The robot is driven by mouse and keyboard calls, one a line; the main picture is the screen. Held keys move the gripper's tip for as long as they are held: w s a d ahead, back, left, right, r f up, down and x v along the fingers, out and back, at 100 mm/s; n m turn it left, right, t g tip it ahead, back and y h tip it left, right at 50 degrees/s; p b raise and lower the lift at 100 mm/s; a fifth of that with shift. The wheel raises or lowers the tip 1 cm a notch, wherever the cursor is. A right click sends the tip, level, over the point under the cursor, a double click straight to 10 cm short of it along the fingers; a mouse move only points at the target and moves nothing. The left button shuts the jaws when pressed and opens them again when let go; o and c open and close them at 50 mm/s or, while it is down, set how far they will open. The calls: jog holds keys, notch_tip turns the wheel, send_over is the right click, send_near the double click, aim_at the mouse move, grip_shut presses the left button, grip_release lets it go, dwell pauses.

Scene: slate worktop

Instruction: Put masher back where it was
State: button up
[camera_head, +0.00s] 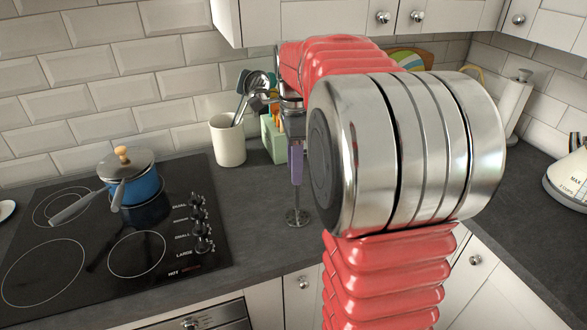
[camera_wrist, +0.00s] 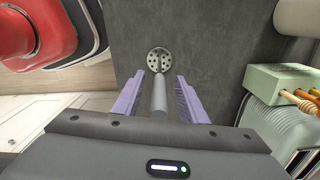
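The masher (camera_head: 297,216) is upright, its round perforated head low at or just above the worktop near the counter's front edge; I cannot tell whether it touches. In the wrist view the masher (camera_wrist: 159,95) shows its grey handle pointing up toward the camera, with the holed disc beyond it. My gripper (camera_head: 296,162) is above the disc, fingers pointing down. In the wrist view my gripper's purple fingers (camera_wrist: 160,80) stand on either side of the handle, with visible gaps on both sides. The handle's upper end is hidden under the gripper body.
A white utensil crock (camera_head: 228,142) and a green box (camera_head: 273,138) stand behind the gripper. A blue pot (camera_head: 134,180) sits on the black hob (camera_head: 120,240) at left. A paper towel roll (camera_head: 514,108) stands at right. Worktop (camera_head: 265,235) around the masher is clear.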

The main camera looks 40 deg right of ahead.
notch_tip(320, 180, up, 11)
jog(key=shift+f, duration=0.1)
jog(key=shift+r, duration=0.2)
jog(key=shift+a, duration=0.1)
dwell(0.7)
jog(key=s+a+f+n+t, duration=0.3)
jog(key=s+a+n, duration=0.4)
jog(key=a+n, duration=0.5)
jog(key=s+a+f+n+t, duration=0.2)
jog(key=s+a+f+n, duration=0.7)
jog(key=n, duration=0.2)
jog(key=shift+s+a+f+t, duration=0.25)
jog(key=shift+a+f+t, duration=0.05)
jog(key=shift+a+f, duration=0.1)
